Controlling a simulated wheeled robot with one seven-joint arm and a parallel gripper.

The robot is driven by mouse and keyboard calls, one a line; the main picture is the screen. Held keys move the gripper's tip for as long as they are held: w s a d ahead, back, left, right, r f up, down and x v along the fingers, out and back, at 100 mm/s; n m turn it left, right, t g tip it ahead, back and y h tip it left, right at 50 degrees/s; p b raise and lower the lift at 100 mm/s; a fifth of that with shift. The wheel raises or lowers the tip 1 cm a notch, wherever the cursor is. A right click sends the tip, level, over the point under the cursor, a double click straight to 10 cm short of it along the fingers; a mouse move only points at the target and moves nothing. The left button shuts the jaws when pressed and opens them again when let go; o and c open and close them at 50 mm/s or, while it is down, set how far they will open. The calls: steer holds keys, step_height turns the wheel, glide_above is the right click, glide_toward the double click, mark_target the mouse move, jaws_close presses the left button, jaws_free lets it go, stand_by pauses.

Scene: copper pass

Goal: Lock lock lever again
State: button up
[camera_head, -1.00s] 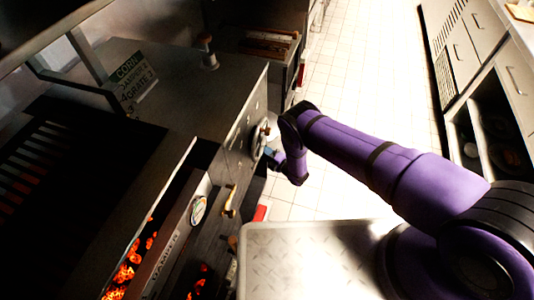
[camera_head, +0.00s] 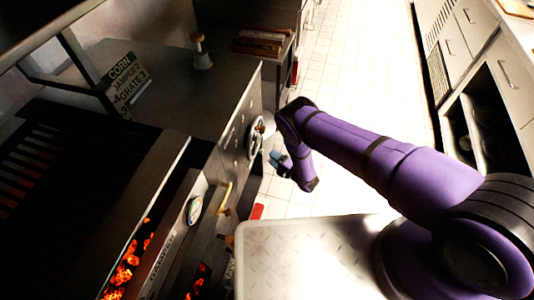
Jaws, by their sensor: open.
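I cannot tell for sure which part is the lock lever. A round handwheel (camera_head: 256,137) sits on the front of the grey metal cabinet, and a yellow brass handle (camera_head: 226,196) is on the front nearer to me, beside a round dial. My gripper (camera_head: 277,158) is at the end of my purple arm, just right of and below the handwheel. It is open, appears empty and stands apart from the wheel. Its fingers are small and partly hidden by my arm.
A grill with glowing coals (camera_head: 122,268) lies at the left. A sign reading CORN (camera_head: 124,80) and a knob (camera_head: 201,50) stand on the cabinet top (camera_head: 165,90).

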steer(key=shift+v, duration=1.95)
steer(key=shift+r, duration=0.1)
